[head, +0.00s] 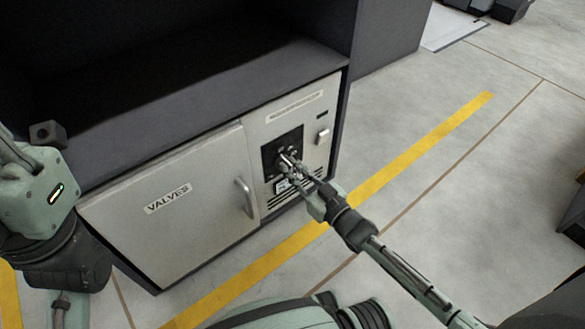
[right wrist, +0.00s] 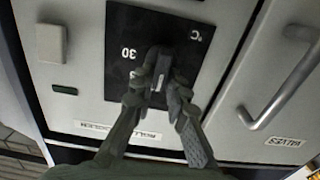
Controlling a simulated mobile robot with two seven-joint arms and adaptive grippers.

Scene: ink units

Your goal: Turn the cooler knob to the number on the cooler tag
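The cooler knob (right wrist: 160,66) is dark and sits on a black square plate (right wrist: 122,28) marked "30" and "°C", seen upside down in the right wrist view. My right gripper (right wrist: 157,88) has one finger on each side of the knob's grip, close against it. In the head view my right gripper (head: 290,165) covers most of the knob. A small pale tag (head: 282,186) is just below the plate, and its number is too small to read. The knob's exact pointer setting is partly hidden by the fingers. My left gripper's fingers do not show.
Left of the panel is a cabinet door (head: 165,215) labelled "VALVES", with a metal handle (head: 244,198). A pale switch (head: 322,136) sits right of the plate, and vent slots lie below. The floor in front, with a yellow line (head: 400,160), is clear.

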